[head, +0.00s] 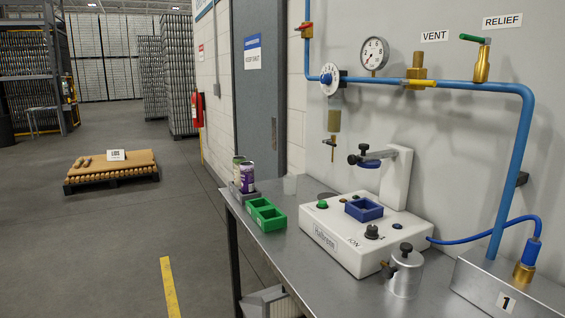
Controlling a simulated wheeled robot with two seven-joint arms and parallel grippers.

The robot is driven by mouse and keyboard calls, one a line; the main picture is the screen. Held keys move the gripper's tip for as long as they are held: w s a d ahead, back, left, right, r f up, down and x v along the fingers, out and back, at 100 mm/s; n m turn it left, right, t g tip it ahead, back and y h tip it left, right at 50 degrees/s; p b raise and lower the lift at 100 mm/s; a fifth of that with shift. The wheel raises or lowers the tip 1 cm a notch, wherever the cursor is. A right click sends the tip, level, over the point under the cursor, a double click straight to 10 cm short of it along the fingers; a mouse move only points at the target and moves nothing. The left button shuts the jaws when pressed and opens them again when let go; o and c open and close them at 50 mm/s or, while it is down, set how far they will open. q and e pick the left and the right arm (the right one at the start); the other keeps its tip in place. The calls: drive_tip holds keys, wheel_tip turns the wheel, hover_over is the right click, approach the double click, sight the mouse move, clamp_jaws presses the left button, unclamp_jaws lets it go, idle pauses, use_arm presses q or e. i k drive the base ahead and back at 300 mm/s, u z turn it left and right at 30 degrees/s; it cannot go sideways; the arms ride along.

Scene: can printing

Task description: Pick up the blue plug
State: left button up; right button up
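The blue plug (532,250) is at the right side of the head view. It is an upright blue cylinder at the end of a thin blue hose (480,233). It sits on a brass fitting (523,273) on top of a grey metal block marked "1" (480,276). The hose runs left from the plug to the white machine (368,258) on the table. Neither of my grippers is in view.
A thick blue pipe (522,140) rises just left of the plug. A wall is behind; open floor lies left.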

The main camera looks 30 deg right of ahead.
sight(532, 246)
drive_tip(key=z, duration=0.05)
drive_tip(key=k, duration=0.45)
drive_tip(key=u, duration=0.55)
drive_tip(key=i, duration=0.5)
drive_tip(key=z, duration=2.1)
